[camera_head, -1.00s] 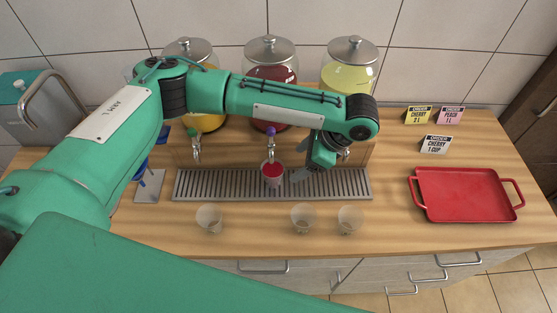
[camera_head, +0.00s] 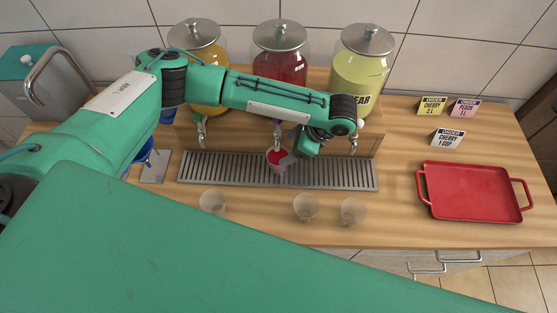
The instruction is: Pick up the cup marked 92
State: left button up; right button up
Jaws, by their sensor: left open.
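A cup with red liquid (camera_head: 277,163) stands on the slotted drip tray (camera_head: 215,172) under the middle dispenser's tap. Three empty clear cups stand on the counter in front of the tray: one at left (camera_head: 213,202), one in the middle (camera_head: 306,207) and one at right (camera_head: 353,211). No number is legible on any cup, so I cannot tell which is marked 92. My left gripper (camera_head: 288,160) is open at the right side of the red-filled cup. Its fingers are partly hidden, and I cannot tell whether they touch the cup. My right gripper is not in view.
Three glass dispensers stand behind the drip tray: orange (camera_head: 205,92), red (camera_head: 280,66) and yellow (camera_head: 357,78). A red tray (camera_head: 474,191) and several order cards (camera_head: 448,138) are at right. My green arm crosses above the left counter.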

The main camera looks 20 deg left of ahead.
aim_at(281, 153)
pick_arm(q)
jog(key=p+x, duration=0.1)
jog(key=x, duration=0.1)
jog(key=p+x, duration=0.1)
jog(key=x, duration=0.1)
jog(key=shift+s+p, duration=0.2)
jog(key=shift+p, duration=0.2)
jog(key=shift+a+f, duration=0.2)
jog(key=shift+f, duration=0.25)
jog(key=c, duration=1.2)
